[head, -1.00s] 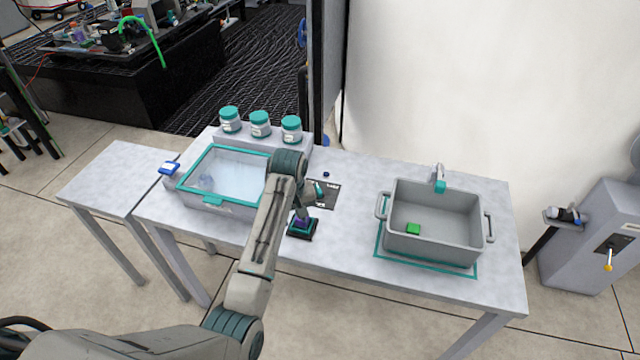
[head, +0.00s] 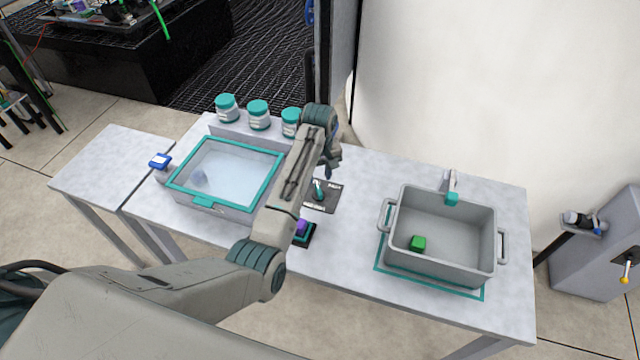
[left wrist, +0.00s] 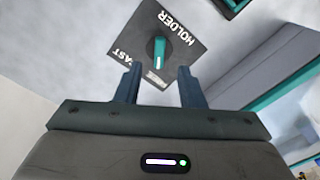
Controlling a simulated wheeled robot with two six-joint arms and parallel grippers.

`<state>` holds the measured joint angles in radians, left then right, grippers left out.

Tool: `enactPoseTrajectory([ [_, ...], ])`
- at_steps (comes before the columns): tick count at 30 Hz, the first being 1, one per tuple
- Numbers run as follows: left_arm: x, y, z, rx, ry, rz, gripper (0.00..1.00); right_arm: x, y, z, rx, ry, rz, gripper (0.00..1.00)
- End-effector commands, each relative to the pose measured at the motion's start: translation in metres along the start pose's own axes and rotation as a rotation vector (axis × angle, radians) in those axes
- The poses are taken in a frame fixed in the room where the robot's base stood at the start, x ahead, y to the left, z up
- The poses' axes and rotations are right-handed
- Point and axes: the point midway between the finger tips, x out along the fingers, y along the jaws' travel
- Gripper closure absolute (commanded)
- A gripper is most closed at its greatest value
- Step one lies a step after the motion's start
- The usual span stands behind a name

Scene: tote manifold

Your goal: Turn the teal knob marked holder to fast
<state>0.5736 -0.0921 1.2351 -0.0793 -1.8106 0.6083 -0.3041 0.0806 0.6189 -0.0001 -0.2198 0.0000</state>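The teal knob (head: 318,188) stands on a dark square plate (head: 327,203) on the table, between the lidded tub and the grey tote. In the left wrist view the knob (left wrist: 159,50) is a narrow upright bar, and the plate (left wrist: 185,52) reads HOLDER at upper right and FAST at lower left. A small light label near the knob is too small to read. My left gripper (head: 333,170) is above the table just behind the knob. In the wrist view its two fingers (left wrist: 159,72) are apart and empty, with the knob beyond their tips. My right gripper is not visible.
A teal-rimmed tub (head: 178,184) sits left, with several teal-lidded jars (head: 258,115) behind. A purple-topped button (head: 302,228) on a dark base stands in front of the plate. A grey tote (head: 440,262) with a green block (head: 417,243) inside sits right.

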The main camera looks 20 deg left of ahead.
Motion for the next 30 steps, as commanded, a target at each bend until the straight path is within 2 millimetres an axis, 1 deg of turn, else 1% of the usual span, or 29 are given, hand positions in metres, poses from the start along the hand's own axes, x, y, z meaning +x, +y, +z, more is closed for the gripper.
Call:
enactPoseTrajectory([
  [1,0.009,-0.001,0.001,0.000,-0.004,-0.003,0.65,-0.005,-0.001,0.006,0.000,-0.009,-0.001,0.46],
  [4,0.029,-0.001,0.001,0.000,-0.004,-0.003,0.65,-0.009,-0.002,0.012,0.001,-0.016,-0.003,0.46],
  [7,0.044,-0.001,0.001,0.000,-0.002,-0.001,0.65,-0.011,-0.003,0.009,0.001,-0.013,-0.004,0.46],
  [9,0.053,0.000,0.000,0.001,-0.001,-0.001,0.65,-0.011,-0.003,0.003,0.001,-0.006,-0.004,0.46],
  [12,0.061,0.000,0.000,0.001,0.000,0.000,0.65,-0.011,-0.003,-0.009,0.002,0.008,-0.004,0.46],
  [15,0.065,0.000,0.000,0.000,0.000,0.000,0.65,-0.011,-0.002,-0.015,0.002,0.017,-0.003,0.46],
  [22,0.066,0.000,0.000,0.000,0.000,0.000,0.65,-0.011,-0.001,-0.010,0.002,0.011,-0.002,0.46],
  [23,0.066,0.000,0.000,0.000,0.000,0.000,0.67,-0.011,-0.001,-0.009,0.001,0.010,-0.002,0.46],
  [24,0.066,0.000,0.000,0.000,0.001,0.000,0.74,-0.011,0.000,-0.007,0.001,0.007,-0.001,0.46],
  [28,0.066,0.000,0.000,0.000,0.001,0.000,1.00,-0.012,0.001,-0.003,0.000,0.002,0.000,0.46],
  [30,0.066,0.000,0.000,0.000,0.001,0.000,1.00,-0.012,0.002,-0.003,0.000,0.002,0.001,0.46],
])
